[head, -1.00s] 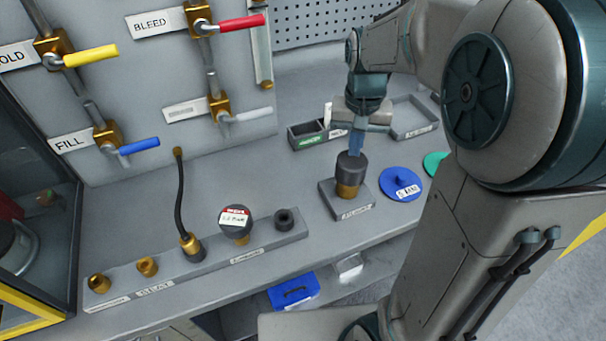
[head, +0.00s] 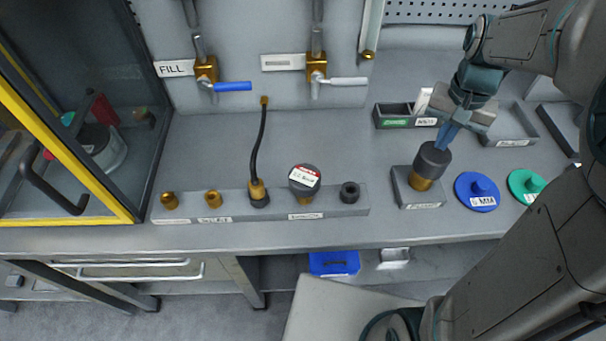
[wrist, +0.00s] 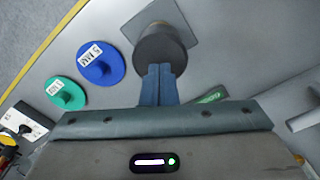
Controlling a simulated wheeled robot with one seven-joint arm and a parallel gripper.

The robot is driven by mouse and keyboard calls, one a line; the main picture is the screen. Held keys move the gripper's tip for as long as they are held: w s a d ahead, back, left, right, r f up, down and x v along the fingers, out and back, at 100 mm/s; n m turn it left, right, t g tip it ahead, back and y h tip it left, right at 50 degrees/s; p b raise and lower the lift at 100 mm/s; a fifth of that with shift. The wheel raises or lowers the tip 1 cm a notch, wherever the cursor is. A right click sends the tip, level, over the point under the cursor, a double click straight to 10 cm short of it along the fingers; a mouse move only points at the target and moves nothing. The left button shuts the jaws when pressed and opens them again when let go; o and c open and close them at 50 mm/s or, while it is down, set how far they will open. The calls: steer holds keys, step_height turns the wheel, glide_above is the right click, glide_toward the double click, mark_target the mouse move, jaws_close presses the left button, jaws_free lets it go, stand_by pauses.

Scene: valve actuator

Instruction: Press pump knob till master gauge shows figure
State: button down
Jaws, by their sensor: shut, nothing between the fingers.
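The pump knob (head: 433,158) is a dark grey cap on a brass stem, on a grey labelled base (head: 413,196) at the right of the bench. It also shows in the wrist view (wrist: 160,50). My gripper (head: 443,142) is shut and empty, its blue fingers pointing down with their tips at the knob's top. I cannot tell how firmly they touch. In the wrist view the shut fingertips (wrist: 158,72) overlap the knob's near edge. A gauge-like dark round piece (head: 304,178) with a red and white label stands on the rail; no dial face is readable.
Blue (head: 477,190) and green (head: 524,185) discs lie right of the knob. A rail (head: 340,204) holds brass fittings and a black hose (head: 259,150). Trays (head: 510,128) stand behind. Valves with blue (head: 233,86) and white (head: 347,81) levers are on the back panel. A yellow-framed cabinet stands left.

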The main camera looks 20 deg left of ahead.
mark_target(436, 152)
steer(key=shift+f, duration=0.25)
steer(key=shift+f+b, duration=1.15)
steer(key=shift+f, duration=0.1)
steer(key=shift+r, duration=0.15)
steer(key=shift+r+p, duration=1.25)
steer(key=shift+r, duration=0.1)
step_height(436, 152, up, 5)
steer(key=p, duration=0.4)
steer(key=shift+r, duration=0.1)
